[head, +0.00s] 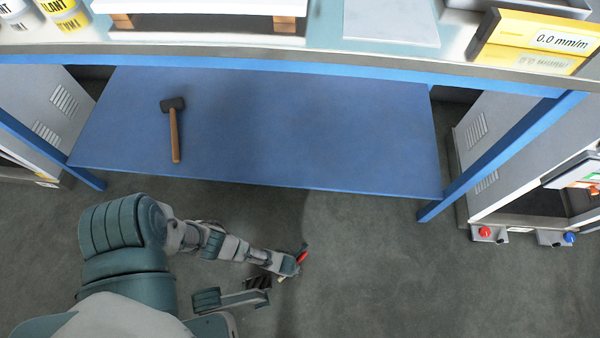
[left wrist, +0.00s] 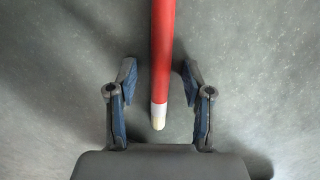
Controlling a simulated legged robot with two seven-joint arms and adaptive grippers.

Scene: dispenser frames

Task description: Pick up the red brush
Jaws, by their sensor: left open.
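The red brush (head: 302,257) shows as a small red piece at my left gripper (head: 292,264) in the head view, over the grey floor. In the left wrist view its straight red handle (left wrist: 162,55) runs down from the top edge and ends in a pale tip. My left gripper (left wrist: 158,78) is open there, with one finger on each side of the handle and a visible gap on both sides. I do not make out my right gripper.
A blue shelf (head: 300,130) with a hammer (head: 173,128) on it lies beyond my arm. A blue post (head: 500,160) and a grey cabinet (head: 480,140) stand at the right. The grey floor (head: 370,260) right of my gripper is clear.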

